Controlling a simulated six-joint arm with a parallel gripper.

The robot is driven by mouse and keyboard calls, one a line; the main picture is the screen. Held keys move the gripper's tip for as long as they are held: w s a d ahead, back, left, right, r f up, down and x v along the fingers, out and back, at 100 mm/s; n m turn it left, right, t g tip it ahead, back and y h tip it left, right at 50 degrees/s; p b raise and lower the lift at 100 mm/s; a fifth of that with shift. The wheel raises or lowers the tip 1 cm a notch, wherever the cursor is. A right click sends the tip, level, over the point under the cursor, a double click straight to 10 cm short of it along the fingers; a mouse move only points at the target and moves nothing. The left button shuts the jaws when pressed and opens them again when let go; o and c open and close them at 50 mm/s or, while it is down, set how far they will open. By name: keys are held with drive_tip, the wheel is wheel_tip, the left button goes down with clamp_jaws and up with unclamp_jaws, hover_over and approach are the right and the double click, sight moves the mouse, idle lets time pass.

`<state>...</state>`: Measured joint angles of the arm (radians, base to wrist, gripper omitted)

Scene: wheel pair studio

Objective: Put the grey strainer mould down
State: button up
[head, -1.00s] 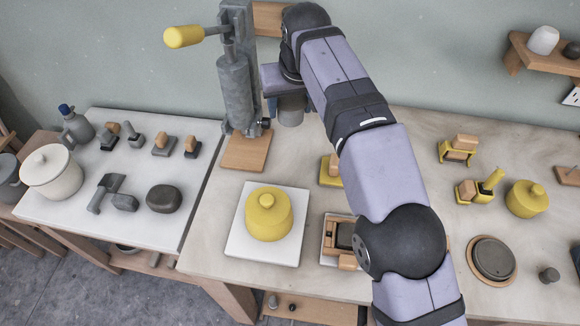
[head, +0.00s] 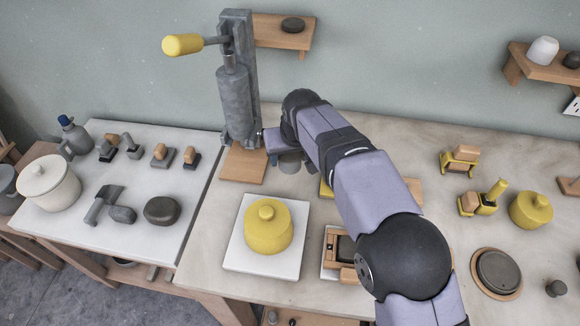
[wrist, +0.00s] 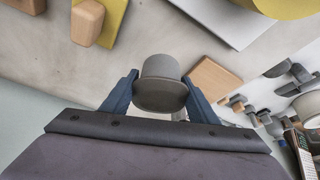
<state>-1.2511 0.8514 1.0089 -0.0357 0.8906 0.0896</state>
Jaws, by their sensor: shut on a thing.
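The grey strainer mould (wrist: 160,85) is a small, tapered grey cup with a wider rim. My gripper (wrist: 160,92) is shut on it, with one blue finger on each side. In the head view the mould (head: 290,164) hangs under my wrist, right of the wooden board at the grey lever press. My arm partly covers it there. I cannot tell whether its underside touches the table.
The grey press (head: 236,100) with its yellow handle stands left of the mould, its wooden board (head: 244,165) before it. A yellow lidded pot (head: 268,228) sits on a white slab (head: 235,258). A wall shelf (head: 270,30) is behind. Bare tabletop (wrist: 40,45) shows near the mould.

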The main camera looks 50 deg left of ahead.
sight(290, 177)
drive_tip(key=shift+f+p, duration=0.4)
drive_tip(key=shift+f, duration=1.9)
drive_tip(key=shift+f, duration=0.2)
drive_tip(key=o, duration=1.3)
drive_tip(key=shift+r, duration=0.25)
drive_tip(key=b+v, duration=0.2)
drive_tip(key=v, duration=1)
drive_tip(key=shift+s+d+f+b, duration=0.1)
drive_tip(key=shift+b, duration=0.2)
